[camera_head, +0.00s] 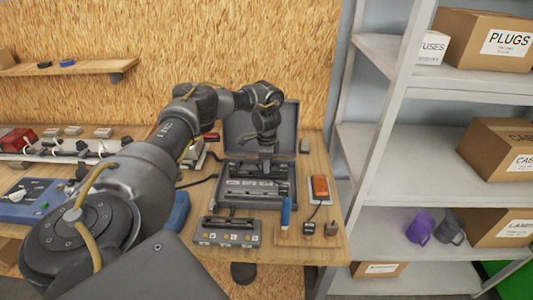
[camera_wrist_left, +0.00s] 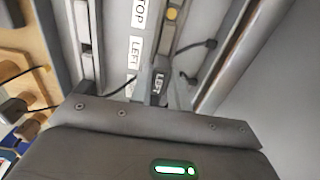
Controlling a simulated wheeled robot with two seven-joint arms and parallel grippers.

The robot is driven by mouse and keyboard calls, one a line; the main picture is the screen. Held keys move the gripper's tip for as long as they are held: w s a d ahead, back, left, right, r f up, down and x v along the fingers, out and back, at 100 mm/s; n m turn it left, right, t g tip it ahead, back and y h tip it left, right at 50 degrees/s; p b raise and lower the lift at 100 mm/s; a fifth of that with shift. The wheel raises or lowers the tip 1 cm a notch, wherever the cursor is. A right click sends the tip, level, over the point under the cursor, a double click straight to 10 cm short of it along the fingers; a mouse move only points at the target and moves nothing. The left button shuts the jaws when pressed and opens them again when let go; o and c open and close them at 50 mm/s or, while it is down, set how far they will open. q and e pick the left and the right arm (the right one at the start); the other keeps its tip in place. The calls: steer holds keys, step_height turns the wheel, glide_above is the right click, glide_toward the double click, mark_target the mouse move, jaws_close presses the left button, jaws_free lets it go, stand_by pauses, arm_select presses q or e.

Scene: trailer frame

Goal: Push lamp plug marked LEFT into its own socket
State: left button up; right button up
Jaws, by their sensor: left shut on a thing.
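The lamp plug marked LEFT (camera_wrist_left: 158,87) is dark with a white-lettered label, and shows in the wrist view at the edge of my left gripper. My left gripper (camera_head: 266,168) is shut on it and reaches down into an open grey case (camera_head: 291,186). In the wrist view, white labels reading TOP and LEFT (camera_wrist_left: 135,52) sit beside a grey strip with a yellow round spot (camera_wrist_left: 172,14). The plug lies close beside the LEFT label. Its tip and the socket opening are hidden, so I cannot tell whether they touch. My right gripper is not in view.
The case's raised lid (camera_head: 239,126) stands behind my gripper. A grey box with yellow marks (camera_head: 227,232), a blue-handled tool (camera_head: 286,211) and an orange device (camera_head: 320,187) lie in front and right. A dark cable (camera_wrist_left: 190,47) runs near the plug. Shelves (camera_head: 385,140) stand right.

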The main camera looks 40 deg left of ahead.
arm_select(q)
steer(key=shift+f, duration=0.2)
steer(key=o, duration=1.1)
steer(key=shift+o, duration=0.2)
steer(key=shift+r, duration=0.1)
step_height(320, 180, up, 7)
steer(key=p, duration=0.7)
